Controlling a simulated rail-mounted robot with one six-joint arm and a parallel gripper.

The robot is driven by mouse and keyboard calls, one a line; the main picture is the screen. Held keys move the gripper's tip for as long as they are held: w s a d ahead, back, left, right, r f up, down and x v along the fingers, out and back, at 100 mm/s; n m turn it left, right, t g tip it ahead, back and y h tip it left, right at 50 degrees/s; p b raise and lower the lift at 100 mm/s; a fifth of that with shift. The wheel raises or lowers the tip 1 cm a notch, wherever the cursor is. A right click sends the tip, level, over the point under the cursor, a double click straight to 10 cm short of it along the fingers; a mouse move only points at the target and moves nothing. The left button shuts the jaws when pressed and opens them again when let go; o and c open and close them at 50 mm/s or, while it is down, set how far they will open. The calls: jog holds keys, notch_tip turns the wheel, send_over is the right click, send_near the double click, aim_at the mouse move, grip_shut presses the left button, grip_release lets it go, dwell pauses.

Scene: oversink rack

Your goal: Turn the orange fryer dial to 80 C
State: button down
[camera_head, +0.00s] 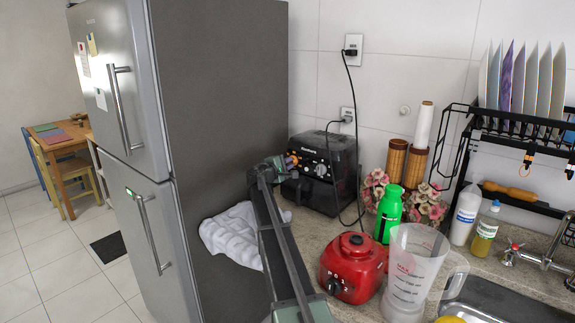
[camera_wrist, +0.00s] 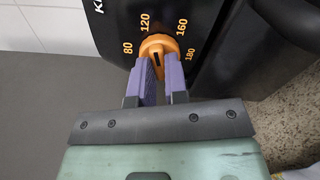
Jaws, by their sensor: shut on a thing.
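The orange dial (camera_wrist: 157,42) sits on the black front panel of the air fryer, with orange marks 80, 120, 160 and 180 around it. My gripper (camera_wrist: 160,70) is shut on the dial, one purple finger on each side of it. A dark mark shows on the dial, but I cannot tell for sure which number it points at. In the head view the black fryer (camera_head: 338,180) stands on the counter beside the fridge. My gripper (camera_head: 287,162) reaches its left front, where the dial is mostly hidden.
A white cloth (camera_head: 232,235) lies on the counter left of my arm. The grey fridge (camera_head: 228,110) stands close on the left. A red blender base (camera_head: 352,268), a clear jug (camera_head: 410,275) and a green bottle (camera_head: 388,214) stand to the right. A power cord (camera_head: 357,120) hangs behind the fryer.

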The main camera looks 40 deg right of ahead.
jog(key=shift+s+n, duration=0.1)
jog(key=shift+n, duration=7)
jog(key=c, duration=1.1)
grip_release()
jog(key=shift+c, duration=0.2)
jog(key=v, duration=1)
jog(key=shift+a, duration=0.35)
